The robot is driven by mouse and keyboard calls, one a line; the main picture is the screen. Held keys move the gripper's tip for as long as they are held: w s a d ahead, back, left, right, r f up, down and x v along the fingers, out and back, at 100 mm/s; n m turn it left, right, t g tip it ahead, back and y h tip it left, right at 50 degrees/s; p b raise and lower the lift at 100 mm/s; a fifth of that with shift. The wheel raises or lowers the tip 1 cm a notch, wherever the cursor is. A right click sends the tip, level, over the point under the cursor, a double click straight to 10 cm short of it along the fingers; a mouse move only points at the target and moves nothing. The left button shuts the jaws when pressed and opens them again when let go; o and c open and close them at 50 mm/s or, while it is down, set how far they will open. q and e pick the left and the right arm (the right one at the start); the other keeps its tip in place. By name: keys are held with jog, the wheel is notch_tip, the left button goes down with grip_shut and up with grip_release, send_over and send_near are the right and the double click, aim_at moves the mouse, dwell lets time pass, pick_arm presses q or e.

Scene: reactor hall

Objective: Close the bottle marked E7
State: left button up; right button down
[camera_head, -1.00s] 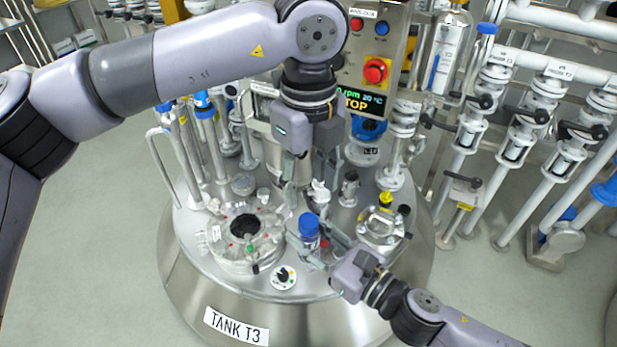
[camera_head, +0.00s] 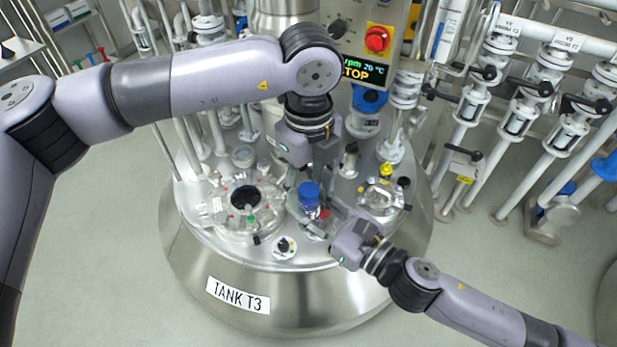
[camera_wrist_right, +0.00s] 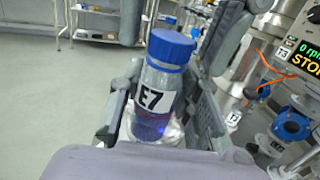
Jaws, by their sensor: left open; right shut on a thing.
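The bottle marked E7 (camera_head: 309,204) stands upright on the tank top. In the right wrist view the E7 label (camera_wrist_right: 155,98) faces me and purple-blue liquid shows low inside. Its blue cap (camera_wrist_right: 170,47) sits on the neck; I cannot tell if it is tight. My right gripper (camera_head: 322,224) is shut on the bottle's body, one finger on each side. My left gripper (camera_head: 312,178) is open, pointing down just behind and above the cap.
A flanged port (camera_head: 246,206) lies left of the bottle and a round sight glass (camera_head: 381,196) lies right. A small dial (camera_head: 284,247) is in front. A control panel with a red button (camera_head: 377,39) stands behind. Valves and pipes (camera_head: 517,113) crowd the right.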

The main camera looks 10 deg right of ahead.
pick_arm(q)
jog(key=shift+c, duration=0.5)
grip_shut()
